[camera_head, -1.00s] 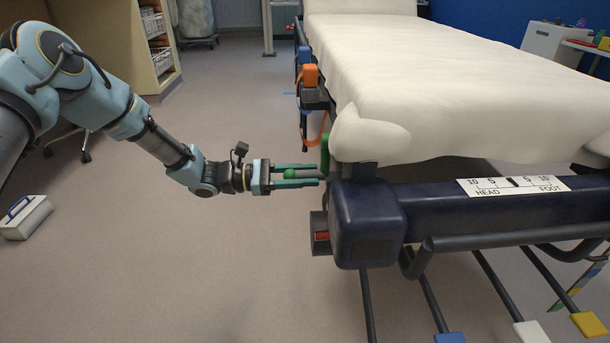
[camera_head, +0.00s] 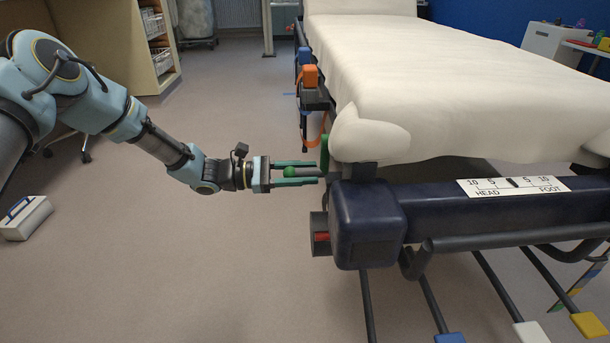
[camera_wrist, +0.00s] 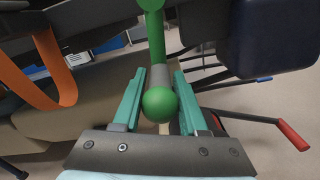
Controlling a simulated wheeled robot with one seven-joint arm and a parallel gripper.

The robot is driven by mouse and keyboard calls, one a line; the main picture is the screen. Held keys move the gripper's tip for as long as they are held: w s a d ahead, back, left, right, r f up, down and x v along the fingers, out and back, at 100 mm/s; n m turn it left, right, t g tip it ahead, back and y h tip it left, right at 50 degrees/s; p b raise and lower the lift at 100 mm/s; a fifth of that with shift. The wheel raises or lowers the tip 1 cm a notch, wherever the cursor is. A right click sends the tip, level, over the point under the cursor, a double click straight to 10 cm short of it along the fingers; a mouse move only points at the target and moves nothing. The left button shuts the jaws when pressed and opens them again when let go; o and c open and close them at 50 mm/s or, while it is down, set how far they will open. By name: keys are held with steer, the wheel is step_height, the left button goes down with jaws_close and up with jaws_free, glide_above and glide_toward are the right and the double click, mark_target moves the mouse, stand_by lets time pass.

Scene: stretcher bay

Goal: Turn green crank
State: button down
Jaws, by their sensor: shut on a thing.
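The green crank shows as an upright green arm (camera_head: 325,152) at the near left corner of the stretcher, with a grey handle ending in a green ball. In the wrist view the green arm (camera_wrist: 156,42) runs up to a round hub at the top, and the green ball (camera_wrist: 159,104) lies between my jaws. My gripper (camera_head: 316,173) points right, its teal fingers on either side of the handle. The fingers (camera_wrist: 157,80) are shut on the grey handle just beyond the ball. The exact contact on the handle is partly hidden.
The stretcher's dark blue end beam (camera_head: 440,212) carries a head/foot tilt scale (camera_head: 512,186). A red-ended lever (camera_wrist: 292,136) is right of my gripper in the wrist view. An orange strap (camera_wrist: 50,75) hangs at left. Several coloured pedals lie below; the floor at left is mostly clear.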

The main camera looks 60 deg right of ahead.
steer(key=w+d+r+m+b, duration=0.1)
steer(key=w+d+r+m, duration=0.15)
steer(key=r+m, duration=0.55)
steer(key=w+d+r+m+b, duration=0.1)
steer(key=w+d+r+m, duration=0.2)
steer(key=m, duration=1)
steer(key=s+a+r+m+b, duration=0.6)
steer(key=m+b, duration=0.2)
steer(key=m, duration=0.5)
steer(key=shift+a+m, duration=0.25)
steer(key=shift+m, duration=0.15)
steer(key=shift+s, duration=0.1)
steer(key=c, duration=0.6)
jaws_free()
steer(key=shift+r, duration=0.15)
